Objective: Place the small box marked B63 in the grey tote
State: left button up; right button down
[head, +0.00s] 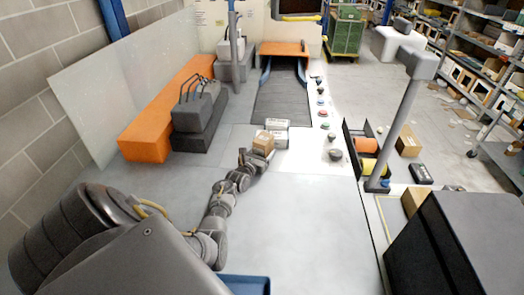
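A small brown cardboard box (264,139) is on the pale worktop near the middle of the head view; its marking is too small to read. My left gripper (252,158) is at the box's near side, its tip close against or touching it. The fingers are too small to tell whether they grip the box. Two pale boxes (279,124) are just behind and beside the brown one. A dark grey container (192,138) with a lighter grey piece on top stands to the left; I cannot tell whether it is the grey tote. My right gripper is out of view.
An orange block (146,147) runs along the left. A dark mat (282,101) leads to an orange arch. Several coloured buttons (322,101) line the right. A bin with rolls (366,146), a grey post (397,122) and a black case (465,240) stand right. The front-middle worktop is clear.

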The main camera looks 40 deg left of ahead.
pick_arm(q)
jog(key=shift+s+r+p, duration=0.2)
jog(key=shift+r+p, duration=0.05)
jog(key=shift+p, duration=0.1)
jog(key=p+v, duration=0.7)
jog(key=v, duration=0.3)
jog(key=shift+s+r+p, duration=0.1)
jog(key=shift+s+p, duration=0.05)
jog(key=shift+p, duration=0.2)
jog(key=shift+s+d, duration=0.2)
jog(key=shift+s, duration=0.4)
jog(key=shift+f, duration=0.2)
jog(key=shift+a, duration=0.1)
